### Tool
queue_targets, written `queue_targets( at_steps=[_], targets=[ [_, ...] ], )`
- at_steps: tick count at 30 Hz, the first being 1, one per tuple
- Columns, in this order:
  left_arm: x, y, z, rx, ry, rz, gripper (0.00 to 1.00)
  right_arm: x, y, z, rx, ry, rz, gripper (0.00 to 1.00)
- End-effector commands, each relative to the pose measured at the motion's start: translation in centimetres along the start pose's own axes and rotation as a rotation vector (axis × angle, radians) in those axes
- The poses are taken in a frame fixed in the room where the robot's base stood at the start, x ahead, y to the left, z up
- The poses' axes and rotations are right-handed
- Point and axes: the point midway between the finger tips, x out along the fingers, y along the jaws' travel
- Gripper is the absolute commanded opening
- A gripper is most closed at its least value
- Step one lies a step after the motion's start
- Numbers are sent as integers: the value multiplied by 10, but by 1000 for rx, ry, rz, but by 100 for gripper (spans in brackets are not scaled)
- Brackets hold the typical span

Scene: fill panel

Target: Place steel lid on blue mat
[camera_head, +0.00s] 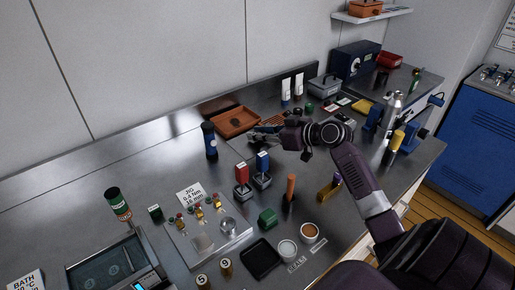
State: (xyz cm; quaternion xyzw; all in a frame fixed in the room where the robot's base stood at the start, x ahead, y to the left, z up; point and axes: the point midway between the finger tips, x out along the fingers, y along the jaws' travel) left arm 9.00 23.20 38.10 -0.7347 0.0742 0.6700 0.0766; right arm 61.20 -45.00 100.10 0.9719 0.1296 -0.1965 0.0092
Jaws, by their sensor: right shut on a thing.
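My right gripper (264,132) reaches in from the right over the back middle of the steel bench, beside the brown tray. It is shut on a small grey thing, mostly hidden by the fingers; I cannot tell whether this is the steel lid. A round silver piece (228,224) sits on the jig panel (212,242) in front. I cannot make out a blue mat on the bench. My left gripper is not in view.
A brown tray (234,122) lies left of the gripper. A dark blue bottle (210,141), red (242,174) and blue (262,162) topped blocks and an orange-handled tool (290,187) stand nearby. A black tray (260,260) lies in front.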

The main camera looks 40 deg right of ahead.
Motion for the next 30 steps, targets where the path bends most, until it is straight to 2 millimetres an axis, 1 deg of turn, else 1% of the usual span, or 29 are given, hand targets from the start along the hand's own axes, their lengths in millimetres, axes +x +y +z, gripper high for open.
queue_targets(
  at_steps=[3,8,12,15,18,24,27,28,30],
  targets=[
    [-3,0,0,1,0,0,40,7,0,15,3,2,0,0],
    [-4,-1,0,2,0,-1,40,12,1,27,1,2,0,0],
    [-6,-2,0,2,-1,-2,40,20,1,48,4,0,0,0],
    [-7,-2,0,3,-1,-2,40,24,2,58,2,2,1,0],
    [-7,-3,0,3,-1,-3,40,26,2,62,-1,3,1,0],
    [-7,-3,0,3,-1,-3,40,26,2,62,-2,3,1,0],
    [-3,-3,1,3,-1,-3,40,27,2,65,-2,2,1,0],
    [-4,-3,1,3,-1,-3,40,27,2,65,-2,1,0,23],
    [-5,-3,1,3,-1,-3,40,27,2,64,-2,1,0,31]
  ],
)
